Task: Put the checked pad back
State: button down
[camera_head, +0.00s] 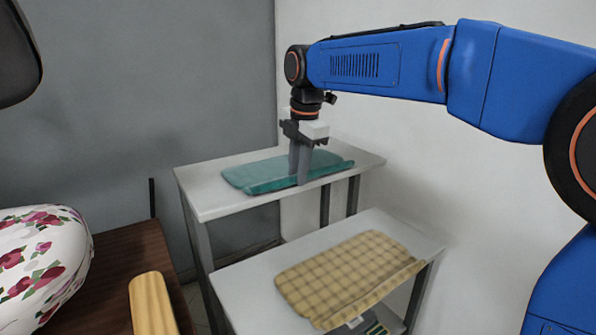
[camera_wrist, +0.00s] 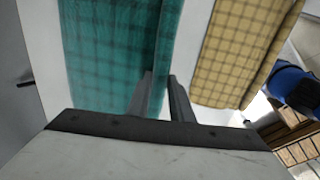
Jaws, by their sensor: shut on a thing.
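A teal checked pad (camera_head: 258,174) lies on the white top of the back table (camera_head: 204,188). My gripper (camera_head: 299,180) points down and is shut on the pad's near edge, which looks raised like a fold. In the wrist view the fingers (camera_wrist: 160,80) are at that edge of the teal pad (camera_wrist: 108,45). A yellow checked pad (camera_head: 345,272) lies on the nearer, lower table (camera_head: 238,280). It also shows in the wrist view (camera_wrist: 235,45), to the right of the fingers, apart from them.
A brown wooden surface (camera_head: 112,270) stands at the left with a floral padded thing (camera_head: 40,262) and a rounded wooden piece (camera_head: 152,305). A grey wall and a white wall close off the back and right. The lower table has bare room left of the yellow pad.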

jog(key=c, duration=1.6)
grip_release()
jog(key=shift+o, duration=0.2)
notch_tip(320, 180, up, 12)
jog(key=s+d, duration=0.1)
jog(key=shift+s+d, duration=0.15)
jog(key=shift+s, duration=0.2)
jog(key=s+d+f+m+t, duration=0.1)
jog(key=s+d+f+m, duration=0.45)
jog(key=d, duration=0.35)
jog(key=s+d+f+m, duration=0.4)
jog(key=s+d+m, duration=0.2)
jog(key=d, duration=0.3)
jog(key=s+d+f+m, duration=0.3)
jog(key=s+f+m, duration=0.1)
jog(key=s+f, duration=0.1)
jog(key=s+d+f+m+t, duration=0.1)
jog(key=s+d+f+m, duration=0.3)
jog(key=f, duration=0.4)
jog(key=s+d+f+m+t+h, duration=0.1)
jog(key=s+d+f+m, duration=0.2)
jog(key=s+f+m, duration=0.2)
jog(key=s+f, duration=0.2)
jog(key=s, duration=0.1)
jog(key=shift+d+f+m, duration=0.25)
jog(key=shift+d+m, duration=0.1)
jog(key=shift+d, duration=0.05)
